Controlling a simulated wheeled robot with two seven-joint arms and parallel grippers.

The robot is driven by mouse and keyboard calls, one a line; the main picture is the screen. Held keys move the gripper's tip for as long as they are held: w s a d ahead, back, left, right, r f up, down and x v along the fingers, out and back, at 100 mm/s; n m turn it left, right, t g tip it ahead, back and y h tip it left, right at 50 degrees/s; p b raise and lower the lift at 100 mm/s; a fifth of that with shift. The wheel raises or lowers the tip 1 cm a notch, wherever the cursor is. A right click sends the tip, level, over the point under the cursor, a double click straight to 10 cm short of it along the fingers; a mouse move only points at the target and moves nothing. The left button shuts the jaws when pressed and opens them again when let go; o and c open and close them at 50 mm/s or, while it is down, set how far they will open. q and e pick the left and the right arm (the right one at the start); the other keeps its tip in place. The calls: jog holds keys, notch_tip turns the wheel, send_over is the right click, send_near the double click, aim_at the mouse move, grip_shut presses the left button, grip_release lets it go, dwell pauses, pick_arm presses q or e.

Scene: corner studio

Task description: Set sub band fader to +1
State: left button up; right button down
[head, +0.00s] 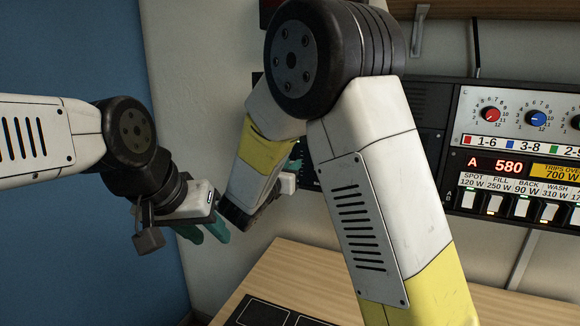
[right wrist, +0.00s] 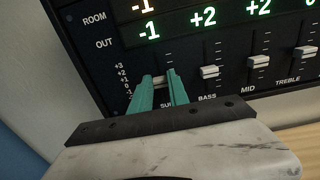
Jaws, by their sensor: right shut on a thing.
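The sub fader (right wrist: 160,79) is the leftmost fader on a black panel in the right wrist view. The teal fingers of my right gripper (right wrist: 163,88) are shut on its knob and partly hide it and its slot. A scale from +3 downward stands to its left. The first column shows an orange -1 in the ROOM row and a green -1 (right wrist: 149,31) in the OUT row. In the head view my right forearm hides most of the panel. My left gripper (head: 204,232) hangs in free air at left, its teal fingers apart and empty.
The bass fader (right wrist: 209,72), mid fader (right wrist: 258,62) and treble fader (right wrist: 305,51) stand to the right of the sub fader. In the head view a rack unit with knobs and switches (head: 520,170) is on the right. A wooden desk (head: 290,262) lies below.

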dwell(0.5)
jog(key=shift+r, duration=0.6)
jog(key=c, duration=1.2)
grip_release()
jog(key=shift+c, duration=0.2)
